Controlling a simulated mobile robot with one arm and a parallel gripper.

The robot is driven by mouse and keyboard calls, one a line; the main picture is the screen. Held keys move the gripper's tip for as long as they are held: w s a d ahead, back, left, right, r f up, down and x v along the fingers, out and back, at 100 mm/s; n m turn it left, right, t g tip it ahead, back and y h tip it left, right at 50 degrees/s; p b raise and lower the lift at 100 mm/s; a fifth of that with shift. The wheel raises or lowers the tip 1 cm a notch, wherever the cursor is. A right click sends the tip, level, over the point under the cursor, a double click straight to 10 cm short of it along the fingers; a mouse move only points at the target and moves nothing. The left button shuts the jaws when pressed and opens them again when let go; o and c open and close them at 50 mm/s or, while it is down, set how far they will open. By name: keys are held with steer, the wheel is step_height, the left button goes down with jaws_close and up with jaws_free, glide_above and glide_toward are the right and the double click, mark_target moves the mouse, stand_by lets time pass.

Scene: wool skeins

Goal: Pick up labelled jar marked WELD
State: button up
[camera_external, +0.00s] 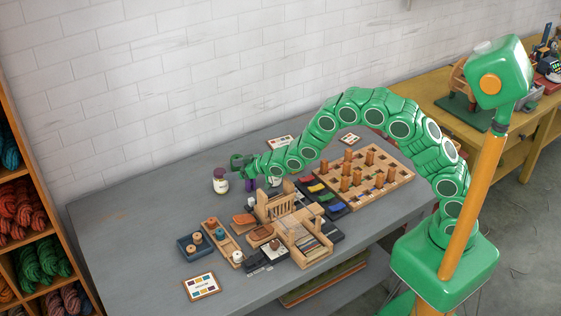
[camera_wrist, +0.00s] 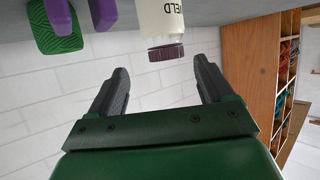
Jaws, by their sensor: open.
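The jar (camera_external: 220,181) stands upright on the grey table, left of my gripper, in the external view. It has a pale body and a dark purple lid. In the wrist view the jar (camera_wrist: 168,22) appears upside down at the top, with the letters "ELD" readable and the rest of the label cut off. My gripper (camera_wrist: 160,67) is open and empty. Its two dark fingers point towards the jar, whose lid lies just beyond the fingertips and between their lines. In the external view my gripper (camera_external: 239,161) is beside the jar at about lid height.
Purple and green items (camera_wrist: 60,25) lie near the jar in the wrist view. A small wooden loom (camera_external: 285,205), a wooden peg board (camera_external: 365,178) and a blue tray (camera_external: 192,246) occupy the table. The table's left part is clear. A brick wall stands behind.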

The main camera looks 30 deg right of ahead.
mark_target(222, 172)
steer(key=shift+a+f, duration=0.2)
steer(key=shift+a, duration=0.25)
steer(key=shift+x, duration=3.8)
steer(key=shift+a+r, duration=0.15)
steer(key=shift+r, duration=0.05)
steer(key=c, duration=1.2)
